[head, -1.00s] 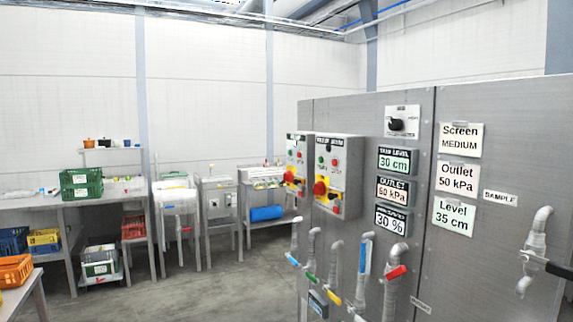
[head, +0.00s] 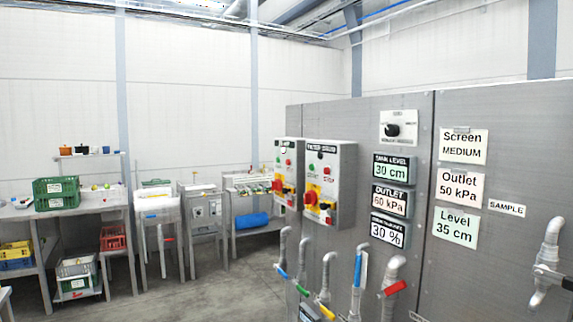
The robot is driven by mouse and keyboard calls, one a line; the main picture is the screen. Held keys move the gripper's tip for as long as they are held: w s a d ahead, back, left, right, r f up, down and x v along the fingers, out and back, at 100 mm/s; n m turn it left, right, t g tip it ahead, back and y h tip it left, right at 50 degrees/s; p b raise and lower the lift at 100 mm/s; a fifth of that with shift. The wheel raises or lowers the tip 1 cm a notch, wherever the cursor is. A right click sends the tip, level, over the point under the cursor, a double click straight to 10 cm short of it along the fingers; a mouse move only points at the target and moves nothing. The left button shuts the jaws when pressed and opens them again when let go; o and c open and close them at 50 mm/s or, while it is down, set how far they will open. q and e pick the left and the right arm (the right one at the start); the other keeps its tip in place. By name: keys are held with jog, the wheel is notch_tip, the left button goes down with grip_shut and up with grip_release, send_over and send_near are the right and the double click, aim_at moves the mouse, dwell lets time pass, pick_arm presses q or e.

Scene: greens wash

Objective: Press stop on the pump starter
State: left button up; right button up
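Two grey starter boxes are mounted side by side on the steel panel. The nearer starter box (head: 343,195) has a dark label strip (head: 321,149) that is too small to read surely. It carries a small red button (head: 327,170) in its upper part and a red rotary switch on a yellow plate (head: 311,197) lower down. The farther starter box (head: 289,153) has similar controls and is partly hidden by the nearer one. I cannot tell which box is the pump starter. Neither of my grippers is in view.
The steel panel (head: 470,110) has displays reading 30 cm (head: 390,170), 60 kPa and 30 %. Pipes with coloured valve handles (head: 357,270) stick out below the boxes. Benches with a green crate (head: 56,193) stand at the left. Grey floor (head: 215,285) is open between.

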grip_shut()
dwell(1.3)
